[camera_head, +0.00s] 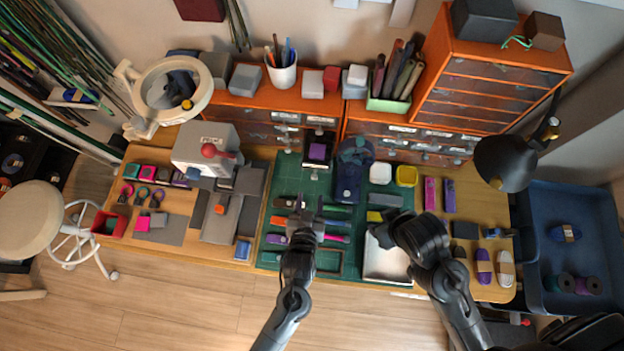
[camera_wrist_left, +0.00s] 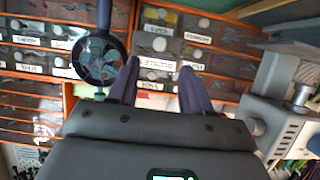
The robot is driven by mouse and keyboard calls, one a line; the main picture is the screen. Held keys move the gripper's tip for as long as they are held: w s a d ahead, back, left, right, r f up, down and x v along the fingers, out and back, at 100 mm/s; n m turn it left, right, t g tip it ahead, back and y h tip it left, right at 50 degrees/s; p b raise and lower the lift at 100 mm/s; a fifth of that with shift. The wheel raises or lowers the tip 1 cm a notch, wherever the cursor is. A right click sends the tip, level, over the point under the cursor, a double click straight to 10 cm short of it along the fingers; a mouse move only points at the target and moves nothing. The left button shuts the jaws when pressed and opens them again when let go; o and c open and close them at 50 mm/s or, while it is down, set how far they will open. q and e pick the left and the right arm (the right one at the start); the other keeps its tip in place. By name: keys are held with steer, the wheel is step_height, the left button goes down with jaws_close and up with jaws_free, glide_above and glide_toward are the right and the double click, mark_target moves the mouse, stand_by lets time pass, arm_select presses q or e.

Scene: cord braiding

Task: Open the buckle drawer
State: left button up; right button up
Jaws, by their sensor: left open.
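The orange-framed drawer cabinet (camera_head: 275,125) stands along the back of the bench, with dark drawer fronts, white labels and round knobs. I cannot pick out that label in the head view. My left gripper (camera_head: 306,210) is open and empty over the green mat, pointing at the cabinet and apart from it; its fingers also show in the left wrist view (camera_wrist_left: 158,85). My right gripper (camera_head: 382,233) is over the metal tray; its fingers are unclear.
A dark blue stand with a round head (camera_head: 352,165) rises from the green mat (camera_head: 285,185), right of my left gripper. A grey press (camera_head: 205,148) stands left. Several tools lie on the mat.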

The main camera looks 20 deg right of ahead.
arm_select(q)
steer(key=shift+v, duration=1.45)
